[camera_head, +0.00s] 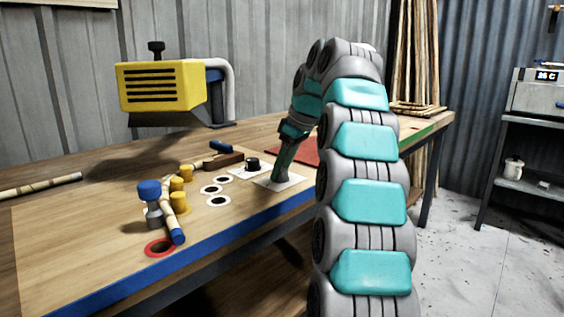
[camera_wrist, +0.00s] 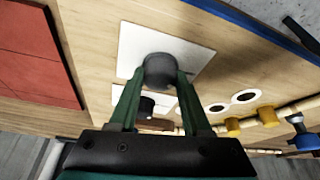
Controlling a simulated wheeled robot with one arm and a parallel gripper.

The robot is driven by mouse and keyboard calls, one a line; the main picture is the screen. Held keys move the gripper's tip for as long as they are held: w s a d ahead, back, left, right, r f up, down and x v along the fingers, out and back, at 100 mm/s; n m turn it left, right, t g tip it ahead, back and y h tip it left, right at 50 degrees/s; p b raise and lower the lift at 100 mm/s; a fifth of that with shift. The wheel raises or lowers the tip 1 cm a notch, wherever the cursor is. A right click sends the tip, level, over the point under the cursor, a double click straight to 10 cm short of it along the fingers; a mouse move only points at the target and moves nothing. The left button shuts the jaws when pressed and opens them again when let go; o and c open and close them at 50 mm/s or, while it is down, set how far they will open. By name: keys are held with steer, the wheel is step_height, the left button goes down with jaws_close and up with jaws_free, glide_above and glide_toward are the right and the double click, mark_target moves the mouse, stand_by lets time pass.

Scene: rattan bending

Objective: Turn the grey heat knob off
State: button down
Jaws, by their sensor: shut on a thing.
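The grey heat knob (camera_wrist: 160,71) is a round dark grey knob on a white square plate (camera_wrist: 200,55) on the bench. In the wrist view it sits between the green fingertips of my gripper (camera_wrist: 160,84), which is shut on its sides. In the head view my gripper (camera_head: 282,172) points down at the white plate (camera_head: 290,182), and the fingers mostly hide the knob. I cannot make out any marking on the knob that shows its setting.
A black knob (camera_head: 252,163) on another white plate is close by on the left. A yellow heater (camera_head: 160,86) overhangs the bench. A red mat (camera_head: 300,149) lies behind my gripper.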

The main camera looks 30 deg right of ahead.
steer(key=shift+r+n, duration=0.15)
steer(key=shift+n, duration=0.15)
steer(key=shift+c, duration=1.8)
jaws_free()
